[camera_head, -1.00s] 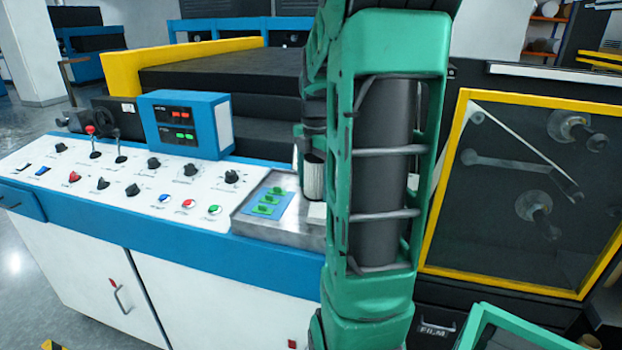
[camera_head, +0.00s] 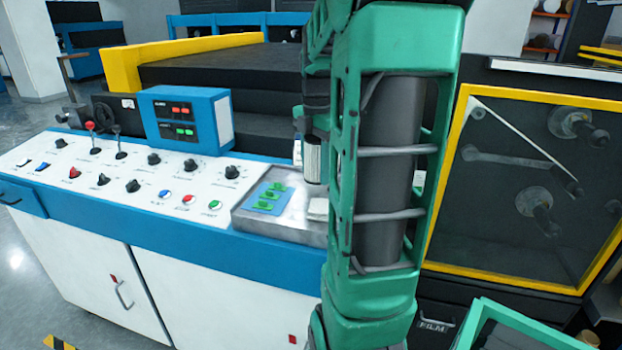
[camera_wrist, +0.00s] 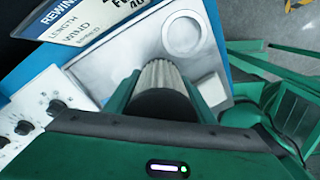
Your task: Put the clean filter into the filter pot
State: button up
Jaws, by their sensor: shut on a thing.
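My gripper (camera_wrist: 163,102) is shut on a pale ribbed cylinder, the filter (camera_wrist: 164,76), with a dark end facing the wrist camera. In the head view the filter (camera_head: 313,159) hangs upright above the metal tray, left of my green arm, which hides most of the gripper. A round pale ring (camera_wrist: 184,37) shows in the tray beyond the filter in the wrist view. It looks like the mouth of the filter pot, but its depth cannot be told. The filter is apart from it in the picture. The ring is not visible in the head view.
The metal tray (camera_head: 290,229) holds a blue plate with green pieces (camera_head: 268,197) and a small white block (camera_head: 318,209). The control panel (camera_head: 120,172) and blue display box (camera_head: 186,118) stand left. A yellow-framed guard (camera_head: 448,190) stands right.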

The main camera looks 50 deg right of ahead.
jog(key=s+a+r, duration=0.3)
jog(key=a+r, duration=0.4)
jog(key=a, duration=0.4)
jog(key=shift+s+r, duration=0.15)
jog(key=shift+r, duration=0.05)
jog(key=shift+a, duration=0.1)
